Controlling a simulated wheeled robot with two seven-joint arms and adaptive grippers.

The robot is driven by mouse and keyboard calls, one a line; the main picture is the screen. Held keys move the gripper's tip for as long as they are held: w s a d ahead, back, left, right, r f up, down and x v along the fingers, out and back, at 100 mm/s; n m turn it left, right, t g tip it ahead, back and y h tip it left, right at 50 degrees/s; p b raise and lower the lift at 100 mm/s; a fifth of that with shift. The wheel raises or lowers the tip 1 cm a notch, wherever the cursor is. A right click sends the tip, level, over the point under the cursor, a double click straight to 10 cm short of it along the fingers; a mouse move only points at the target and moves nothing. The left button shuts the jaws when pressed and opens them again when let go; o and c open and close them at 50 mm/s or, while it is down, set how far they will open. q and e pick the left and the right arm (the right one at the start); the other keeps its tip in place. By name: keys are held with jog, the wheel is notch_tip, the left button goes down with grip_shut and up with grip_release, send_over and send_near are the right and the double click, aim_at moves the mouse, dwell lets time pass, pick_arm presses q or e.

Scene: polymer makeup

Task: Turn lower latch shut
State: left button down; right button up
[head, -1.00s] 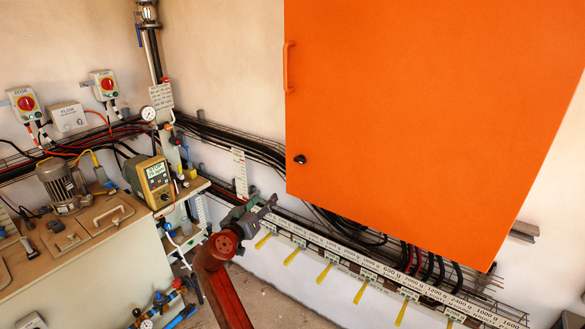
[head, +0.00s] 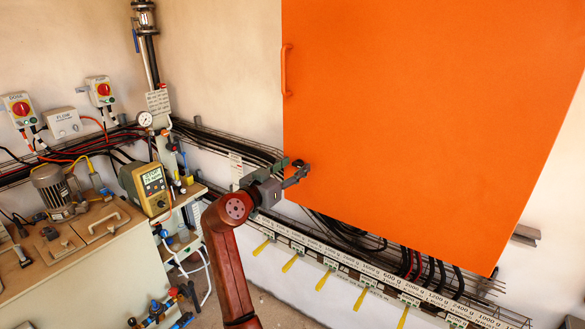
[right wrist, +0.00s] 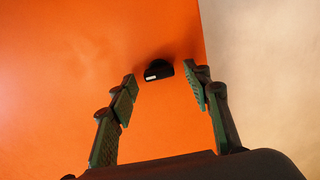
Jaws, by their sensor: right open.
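The lower latch is a small black knob on the lower edge area of the orange cabinet door. In the right wrist view the latch (right wrist: 160,70) is dark with a small white mark on its left side. My right gripper (right wrist: 162,84) is open, with one finger on either side of the latch's line; the latch appears just ahead of the fingertips. I cannot tell if they touch it. In the head view my right gripper (head: 296,174) is at the door's lower left corner and mostly covers the latch. My left gripper is not in view.
The orange cabinet (head: 420,120) hangs on the wall, with an orange handle (head: 287,70) above the latch. Cables and a labelled rail (head: 360,268) with yellow tags run below. A yellow meter (head: 148,188) and a bench with a motor (head: 55,188) stand left.

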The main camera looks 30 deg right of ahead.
jog(key=c, duration=1.2)
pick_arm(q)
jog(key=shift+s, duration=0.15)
pick_arm(e)
jog(key=shift+o, duration=0.2)
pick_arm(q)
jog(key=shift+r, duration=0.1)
pick_arm(e)
jog(key=shift+r+n+p, duration=0.2)
jog(key=shift+n+p, duration=0.6)
jog(key=shift+p, duration=0.1)
jog(key=n+p, duration=0.8)
jog(key=p, duration=0.1)
jog(key=n+p, duration=0.5)
jog(key=shift+w+f, duration=0.1)
jog(key=shift+w, duration=0.15)
jog(key=n+p, duration=0.2)
jog(key=shift+f+n, duration=0.1)
jog(key=shift+n, duration=0.2)
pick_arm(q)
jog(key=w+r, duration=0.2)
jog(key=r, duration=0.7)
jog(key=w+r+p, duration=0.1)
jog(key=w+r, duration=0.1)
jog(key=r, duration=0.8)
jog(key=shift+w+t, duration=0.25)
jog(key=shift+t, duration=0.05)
pick_arm(e)
jog(key=shift+f+n, duration=0.15)
jog(key=shift+n, duration=0.25)
